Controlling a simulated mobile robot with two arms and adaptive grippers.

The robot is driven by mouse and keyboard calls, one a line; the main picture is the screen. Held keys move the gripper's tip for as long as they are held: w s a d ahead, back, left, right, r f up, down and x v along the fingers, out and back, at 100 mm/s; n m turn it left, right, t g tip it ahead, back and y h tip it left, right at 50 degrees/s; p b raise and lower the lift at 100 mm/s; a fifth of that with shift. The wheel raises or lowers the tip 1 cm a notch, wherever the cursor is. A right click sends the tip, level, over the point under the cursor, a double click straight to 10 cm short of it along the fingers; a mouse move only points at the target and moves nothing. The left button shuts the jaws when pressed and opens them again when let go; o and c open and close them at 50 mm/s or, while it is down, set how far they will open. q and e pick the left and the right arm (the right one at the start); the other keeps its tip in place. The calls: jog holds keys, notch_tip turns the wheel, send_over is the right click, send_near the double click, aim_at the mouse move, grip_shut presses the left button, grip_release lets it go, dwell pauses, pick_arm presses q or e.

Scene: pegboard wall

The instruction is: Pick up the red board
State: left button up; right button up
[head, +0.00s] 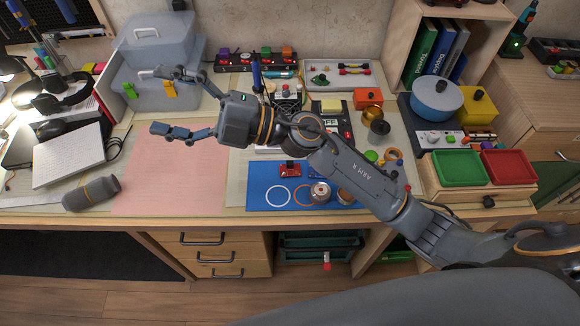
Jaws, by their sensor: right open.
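A small red board (290,169) lies on the blue mat (258,201) near the middle of the table. My right arm passes close behind and beside it, and part of its surroundings is hidden. My right gripper (160,101) is open and empty, with its fingers spread toward the left. It is above the pink mat (165,185), well to the left of the red board. My left gripper is not in view.
White and orange rings (277,196) and small round containers (320,192) lie on the blue mat. Green (458,168) and red (508,168) trays stand at right. Grey storage boxes (160,50) stand behind the gripper. The pink mat is clear.

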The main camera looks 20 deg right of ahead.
notch_tip(320, 180, down, 6)
jog(key=s+a+f+n+g+h, duration=0.1)
jog(key=s+a+n+g+h, duration=0.2)
jog(key=n+g, duration=0.35)
jog(key=m+h+p, duration=0.1)
jog(key=m+h, duration=0.1)
jog(key=h, duration=1.6)
send_over(290, 169)
jog(key=w, duration=0.1)
jog(key=f, duration=1.7)
jog(key=shift+w+d+f, duration=0.15)
jog(key=shift+d+f, duration=0.15)
jog(key=shift+d, duration=0.1)
jog(key=shift+f, duration=0.6)
jog(key=f, duration=0.1)
jog(key=f+p, duration=0.1)
jog(key=f, duration=0.2)
jog(key=shift+a+f, duration=0.15)
jog(key=shift+a, duration=0.1)
jog(key=shift+f, duration=0.5)
jog(key=c, duration=1.1)
